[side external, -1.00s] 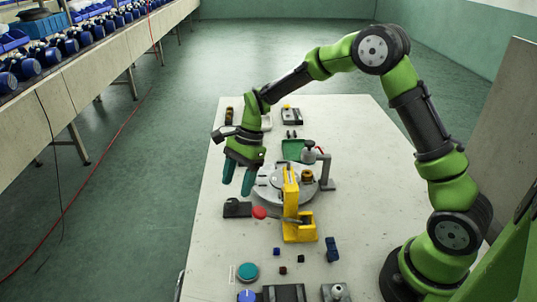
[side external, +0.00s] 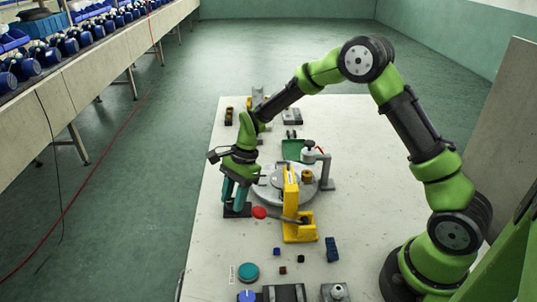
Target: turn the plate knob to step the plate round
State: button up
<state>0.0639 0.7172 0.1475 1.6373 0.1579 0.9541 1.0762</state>
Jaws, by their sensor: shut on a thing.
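The round grey plate (side external: 268,194) lies flat in the middle of the table, partly behind a yellow upright frame (side external: 291,200). A small dark base (side external: 237,213) sits at the plate's left; the plate knob on top of it is hidden by my fingers. My gripper (side external: 235,197) points down over this base, its teal fingers shut on the knob. A brass-coloured part (side external: 307,176) stands at the plate's right side.
A lever with a red ball (side external: 259,212) reaches from the yellow frame close to my fingers. A grey post (side external: 327,172) and green tray (side external: 293,149) stand behind.

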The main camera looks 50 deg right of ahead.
jog(key=shift+n, duration=0.4)
jog(key=shift+c, duration=0.3)
jog(key=n+g, duration=0.1)
jog(key=n, duration=0.2)
jog(key=shift+w, duration=0.15)
jog(key=n+g, duration=0.1)
jog(key=n, duration=0.1)
jog(key=n+g+h, duration=0.1)
jog(key=n, duration=0.2)
jog(key=shift+w+n, duration=0.15)
jog(key=shift+n, duration=0.15)
jog(key=n+h, duration=0.1)
jog(key=n, duration=0.1)
jog(key=n+g, duration=0.1)
jog(key=n, duration=0.1)
jog(key=shift+a+h, duration=0.15)
jog(key=shift+h, duration=0.25)
jog(key=shift+w+a+n+h, duration=0.1)
jog(key=shift+n+h, duration=0.6)
jog(key=shift+n, duration=1.4)
jog(key=o, duration=1)
